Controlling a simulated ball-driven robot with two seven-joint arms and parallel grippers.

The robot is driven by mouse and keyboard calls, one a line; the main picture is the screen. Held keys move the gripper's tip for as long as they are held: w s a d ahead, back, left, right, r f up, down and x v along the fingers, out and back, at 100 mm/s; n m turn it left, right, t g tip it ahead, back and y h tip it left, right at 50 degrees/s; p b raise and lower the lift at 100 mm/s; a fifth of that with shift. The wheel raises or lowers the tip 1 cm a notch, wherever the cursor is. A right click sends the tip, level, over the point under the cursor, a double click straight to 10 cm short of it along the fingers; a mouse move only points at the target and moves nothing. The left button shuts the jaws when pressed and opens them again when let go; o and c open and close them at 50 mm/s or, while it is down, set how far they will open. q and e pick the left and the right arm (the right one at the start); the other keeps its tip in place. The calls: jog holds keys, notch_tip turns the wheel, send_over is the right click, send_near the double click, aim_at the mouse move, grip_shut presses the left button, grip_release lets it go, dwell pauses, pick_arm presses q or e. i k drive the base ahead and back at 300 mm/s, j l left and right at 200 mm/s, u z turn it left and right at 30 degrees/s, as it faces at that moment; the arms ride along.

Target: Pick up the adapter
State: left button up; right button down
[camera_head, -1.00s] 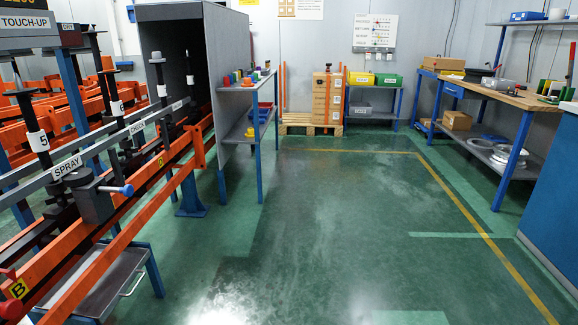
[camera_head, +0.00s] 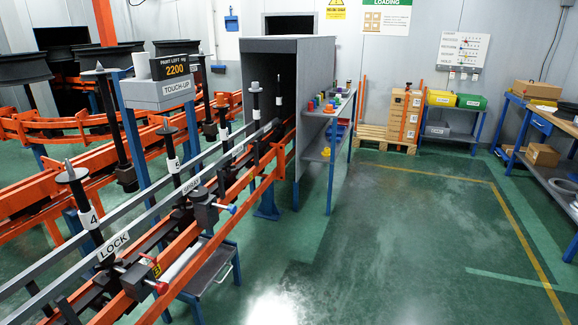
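I cannot pick out the adapter for certain in the head view. Several small coloured pieces (camera_head: 322,103), red, yellow, blue and green, stand on the narrow grey shelf table (camera_head: 343,101) beside the grey booth; they are too small to identify. Grey round parts lie on the lower shelf of the workbench at the right edge (camera_head: 566,187), partly cut off. Neither of my grippers is in view.
An orange conveyor line with black spindles (camera_head: 77,195) and a LOCK label (camera_head: 113,245) runs along the left into the grey booth (camera_head: 318,125). Boxes on a pallet (camera_head: 402,115) stand at the back. The green floor (camera_head: 370,240) is open in the middle and right.

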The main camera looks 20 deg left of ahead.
aim_at(255, 88)
jog(key=j+u, duration=0.15)
jog(key=u, duration=1.2)
jog(key=i+l+z, duration=0.75)
jog(key=i+z, duration=0.4)
jog(key=i, duration=0.15)
jog(key=i+l, duration=0.1)
jog(key=i, duration=0.8)
jog(key=i+l, duration=0.1)
jog(key=i, duration=0.8)
